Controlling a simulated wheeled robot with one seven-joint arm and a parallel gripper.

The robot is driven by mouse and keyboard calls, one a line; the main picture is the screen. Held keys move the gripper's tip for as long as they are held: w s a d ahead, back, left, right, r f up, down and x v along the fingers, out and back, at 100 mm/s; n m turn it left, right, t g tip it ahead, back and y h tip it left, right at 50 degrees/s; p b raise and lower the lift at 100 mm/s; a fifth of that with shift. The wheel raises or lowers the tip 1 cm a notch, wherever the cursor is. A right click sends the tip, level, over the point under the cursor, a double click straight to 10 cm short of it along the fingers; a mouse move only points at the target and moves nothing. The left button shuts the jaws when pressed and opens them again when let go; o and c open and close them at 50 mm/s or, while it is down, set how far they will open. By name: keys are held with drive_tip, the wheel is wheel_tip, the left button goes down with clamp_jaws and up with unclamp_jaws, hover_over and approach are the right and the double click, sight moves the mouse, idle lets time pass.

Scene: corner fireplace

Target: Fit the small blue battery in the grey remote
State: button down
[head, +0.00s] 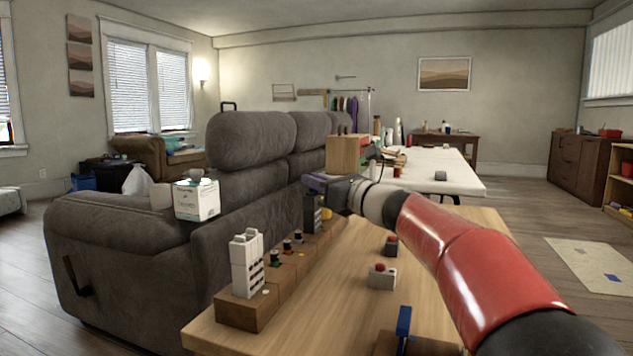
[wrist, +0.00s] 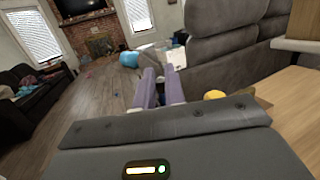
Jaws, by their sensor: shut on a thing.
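My gripper (head: 316,183) has purple fingers and reaches across the wooden bench near the back of the grey sofa. In the wrist view the two purple fingers (wrist: 160,88) are close together on something I cannot make out. A small upright blue piece (head: 403,321) stands at the near edge of the bench; I cannot tell whether it is the battery. Two small grey boxes with red tops sit on the bench, one nearer (head: 382,279) and one farther (head: 390,246). I cannot identify the grey remote for certain.
A row of wooden blocks (head: 245,312) holding small parts lines the left edge of the bench (head: 330,318). A wooden box (head: 345,152) shows just behind my gripper. A white carton (head: 196,203) sits on the sofa arm. The bench's middle has bare room.

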drive_tip(key=shift+f+b, duration=0.4)
drive_tip(key=shift+f, duration=0.3)
drive_tip(key=c, duration=1.4)
unclamp_jaws()
drive_tip(key=shift+f, duration=0.1)
drive_tip(key=shift+s+d, duration=0.1)
